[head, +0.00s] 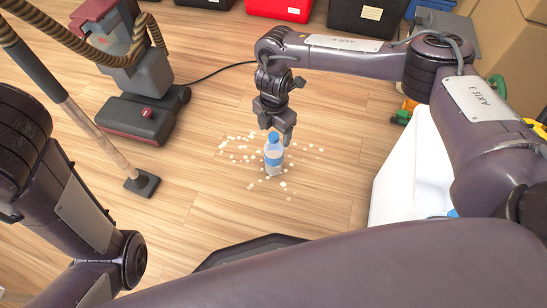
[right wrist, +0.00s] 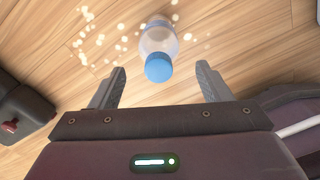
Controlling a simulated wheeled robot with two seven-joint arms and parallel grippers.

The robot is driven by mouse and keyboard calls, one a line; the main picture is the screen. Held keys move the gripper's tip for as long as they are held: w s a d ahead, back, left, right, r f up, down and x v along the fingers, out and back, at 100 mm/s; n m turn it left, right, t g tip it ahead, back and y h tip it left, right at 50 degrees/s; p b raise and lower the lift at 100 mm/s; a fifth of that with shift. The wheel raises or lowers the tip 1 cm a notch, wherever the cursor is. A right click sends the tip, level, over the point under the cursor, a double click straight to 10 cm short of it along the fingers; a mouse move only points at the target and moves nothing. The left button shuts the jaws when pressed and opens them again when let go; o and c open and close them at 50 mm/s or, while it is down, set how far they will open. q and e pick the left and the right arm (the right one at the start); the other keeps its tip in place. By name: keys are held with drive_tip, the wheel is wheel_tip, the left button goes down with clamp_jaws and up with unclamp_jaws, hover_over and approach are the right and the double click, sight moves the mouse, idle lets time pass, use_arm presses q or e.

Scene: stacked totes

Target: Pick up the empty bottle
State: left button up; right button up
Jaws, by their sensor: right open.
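The empty bottle (head: 273,158) is clear with a blue cap and stands upright on the wooden floor. My right gripper (head: 276,126) is just above and behind it in the head view. In the right wrist view the bottle (right wrist: 158,40) shows its blue cap between and slightly beyond the two fingertips of my right gripper (right wrist: 160,78). The fingers are wide apart, with a gap on each side of the cap, and hold nothing. My left arm shows at the left, but its gripper is not in view.
Pale spots (head: 236,148) are scattered on the floor around the bottle. A grey and red vacuum cleaner (head: 135,115) stands at the left. A white bin (head: 405,175) is at the right. Totes (head: 280,8) line the back.

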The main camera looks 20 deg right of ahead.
sight(274, 135)
wheel_tip(274, 135, down, 5)
drive_tip(key=b, duration=0.4)
drive_tip(key=shift+a, duration=0.1)
drive_tip(key=shift+r, duration=0.1)
drive_tip(key=c, duration=1.3)
